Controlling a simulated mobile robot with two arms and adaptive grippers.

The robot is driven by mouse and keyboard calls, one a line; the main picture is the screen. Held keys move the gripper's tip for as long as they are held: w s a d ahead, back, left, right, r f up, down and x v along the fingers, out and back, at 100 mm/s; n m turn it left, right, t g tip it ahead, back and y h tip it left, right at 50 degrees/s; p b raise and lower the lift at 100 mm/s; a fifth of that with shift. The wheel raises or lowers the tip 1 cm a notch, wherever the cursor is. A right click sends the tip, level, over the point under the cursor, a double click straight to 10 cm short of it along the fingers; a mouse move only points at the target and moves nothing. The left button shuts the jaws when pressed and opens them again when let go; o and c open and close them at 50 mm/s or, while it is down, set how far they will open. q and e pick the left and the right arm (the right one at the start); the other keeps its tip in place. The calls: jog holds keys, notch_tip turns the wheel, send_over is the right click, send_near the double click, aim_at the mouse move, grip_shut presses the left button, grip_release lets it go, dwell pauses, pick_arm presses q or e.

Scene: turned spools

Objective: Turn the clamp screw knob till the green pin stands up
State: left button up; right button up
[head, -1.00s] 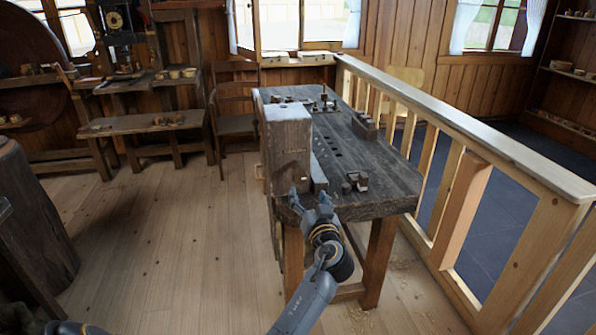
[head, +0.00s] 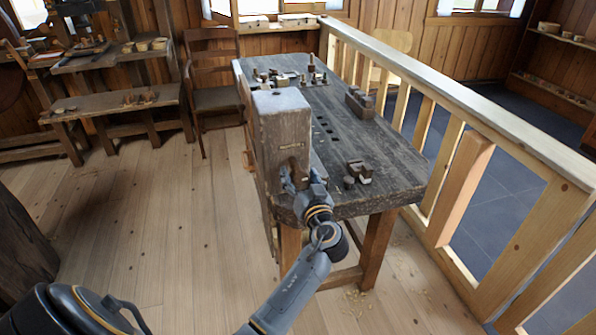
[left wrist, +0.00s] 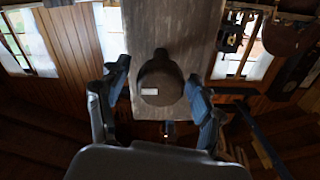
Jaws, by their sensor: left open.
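The clamp screw knob (left wrist: 160,82) is dark and rounded, with a small pale mark, in the middle of the left wrist view. My left gripper (left wrist: 158,92) is open, one blue-grey finger on each side of the knob, with gaps showing. Behind the knob is the upright wooden block (head: 281,125) at the near left end of the workbench. In the head view my left gripper (head: 298,178) is against the front of this block, and a brown part shows between its fingers. I cannot make out a green pin in either view. My right gripper is not in view.
The dark workbench (head: 385,150) carries small wooden pieces (head: 358,172) and a block (head: 360,103). A pale railing (head: 460,110) runs along its right side. A chair (head: 215,95) and low bench (head: 120,105) stand behind. The floor at left is clear.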

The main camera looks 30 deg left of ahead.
pick_arm(q)
jog(key=shift+c, duration=0.4)
jog(key=c, duration=1.1)
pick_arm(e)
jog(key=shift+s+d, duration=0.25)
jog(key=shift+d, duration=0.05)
pick_arm(q)
jog(key=shift+m, duration=0.5)
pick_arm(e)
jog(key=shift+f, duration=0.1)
